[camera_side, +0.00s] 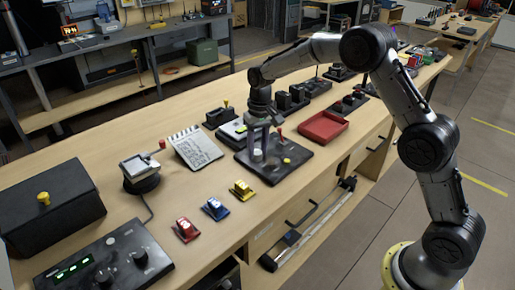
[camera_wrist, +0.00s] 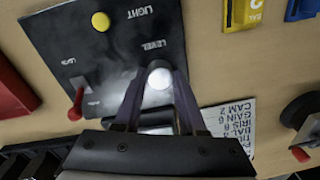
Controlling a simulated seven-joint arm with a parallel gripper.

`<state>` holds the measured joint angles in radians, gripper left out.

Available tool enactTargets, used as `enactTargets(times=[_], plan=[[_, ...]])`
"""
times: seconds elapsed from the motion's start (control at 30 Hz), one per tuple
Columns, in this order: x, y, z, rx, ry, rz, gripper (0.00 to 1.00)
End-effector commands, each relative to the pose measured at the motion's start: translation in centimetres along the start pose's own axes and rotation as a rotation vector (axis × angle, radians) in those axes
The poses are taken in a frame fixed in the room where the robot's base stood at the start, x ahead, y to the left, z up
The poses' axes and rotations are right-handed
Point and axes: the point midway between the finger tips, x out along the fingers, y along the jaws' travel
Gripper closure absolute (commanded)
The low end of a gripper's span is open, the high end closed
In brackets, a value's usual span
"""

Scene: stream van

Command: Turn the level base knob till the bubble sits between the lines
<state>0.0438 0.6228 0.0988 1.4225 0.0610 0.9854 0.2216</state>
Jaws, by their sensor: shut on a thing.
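The level base (camera_side: 268,174) is a black plate on the bench; it also shows in the wrist view (camera_wrist: 60,42). Its silver-white knob (camera_wrist: 159,77) stands beside the word LEVEL, upside down. My gripper (camera_side: 259,153) reaches straight down to the base and is shut on this knob, with a fingertip on each side in the wrist view (camera_wrist: 158,84). A yellow knob (camera_wrist: 100,21) is near the word LIGHT, and a red lever (camera_wrist: 76,104) stands at one side. The bubble and its lines cannot be made out; my fingers and gripper body cover part of the base.
A red tray (camera_side: 322,128) lies close right of the base. A written notepad (camera_side: 197,149) is to its left. Yellow (camera_side: 242,190), blue (camera_side: 215,208) and red (camera_side: 186,229) switch units sit in front. A black control box (camera_side: 97,270) is at the near left.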

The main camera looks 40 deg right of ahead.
Motion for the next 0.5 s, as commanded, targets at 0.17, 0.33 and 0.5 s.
enactTargets(times=[0.17,0.33,0.5], plan=[[-0.09,-0.01,-0.04,-0.129,-0.006,-0.001,1.00],[-0.08,0.00,-0.04,-0.268,-0.014,-0.001,1.00],[-0.10,-0.01,-0.09,-0.393,-0.020,-0.001,1.00]])
